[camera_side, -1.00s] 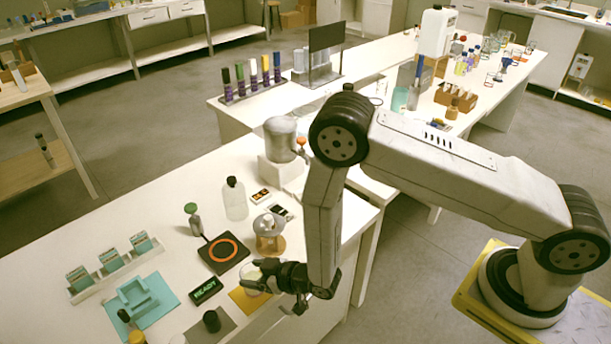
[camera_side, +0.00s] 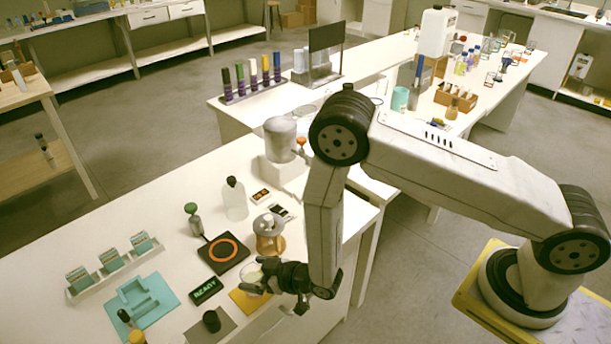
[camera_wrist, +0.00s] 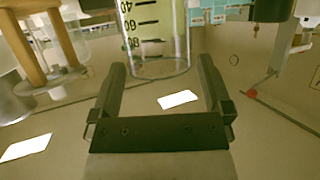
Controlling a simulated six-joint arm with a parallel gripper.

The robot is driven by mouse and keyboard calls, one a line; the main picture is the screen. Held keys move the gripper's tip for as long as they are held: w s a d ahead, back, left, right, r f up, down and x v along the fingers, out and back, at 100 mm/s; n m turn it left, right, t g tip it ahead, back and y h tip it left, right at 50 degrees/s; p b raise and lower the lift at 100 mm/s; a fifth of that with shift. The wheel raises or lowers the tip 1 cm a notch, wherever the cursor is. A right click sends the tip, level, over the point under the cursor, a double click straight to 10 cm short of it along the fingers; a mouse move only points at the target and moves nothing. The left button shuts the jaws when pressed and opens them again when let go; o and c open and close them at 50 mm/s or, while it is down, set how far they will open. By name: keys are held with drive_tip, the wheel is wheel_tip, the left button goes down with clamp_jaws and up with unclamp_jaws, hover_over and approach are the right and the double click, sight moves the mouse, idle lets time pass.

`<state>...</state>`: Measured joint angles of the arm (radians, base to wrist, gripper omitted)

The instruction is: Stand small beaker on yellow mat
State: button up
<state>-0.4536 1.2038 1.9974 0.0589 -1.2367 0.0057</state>
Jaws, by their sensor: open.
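The small clear beaker (camera_side: 251,273) stands at the back of the yellow mat (camera_side: 243,304) in the side view; my gripper hides part of it, and I cannot tell if its whole base is on the mat. In the wrist view the beaker (camera_wrist: 155,30) appears upside down, with black graduation marks and a pale yellow tint. My gripper (camera_wrist: 160,66) is open, its fingers apart on either side of the beaker's rim end, with gaps showing. My gripper (camera_side: 265,275) also shows beside the beaker in the side view.
A stirrer plate with an orange ring (camera_side: 223,253), a READY display (camera_side: 205,291) and a wooden stand with a glass vessel (camera_side: 269,239) are close by. A black cup (camera_side: 212,321) stands on a grey mat. The table's front edge is near my gripper.

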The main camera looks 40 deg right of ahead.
drive_tip(key=v, duration=1.1)
drive_tip(key=shift+s, duration=0.3)
drive_tip(key=shift+w+d+r, duration=0.15)
drive_tip(key=w+d+r+m+g+h, duration=0.25)
drive_tip(key=d+r+g+h, duration=0.2)
drive_tip(key=d+r, duration=0.25)
drive_tip(key=s+d+r+m+g, duration=0.2)
drive_tip(key=s+d+r+g, duration=0.3)
drive_tip(key=s+d+r, duration=0.3)
drive_tip(key=shift+d+r+h, duration=0.15)
drive_tip(key=shift+d+h, duration=0.2)
drive_tip(key=shift+d, duration=0.05)
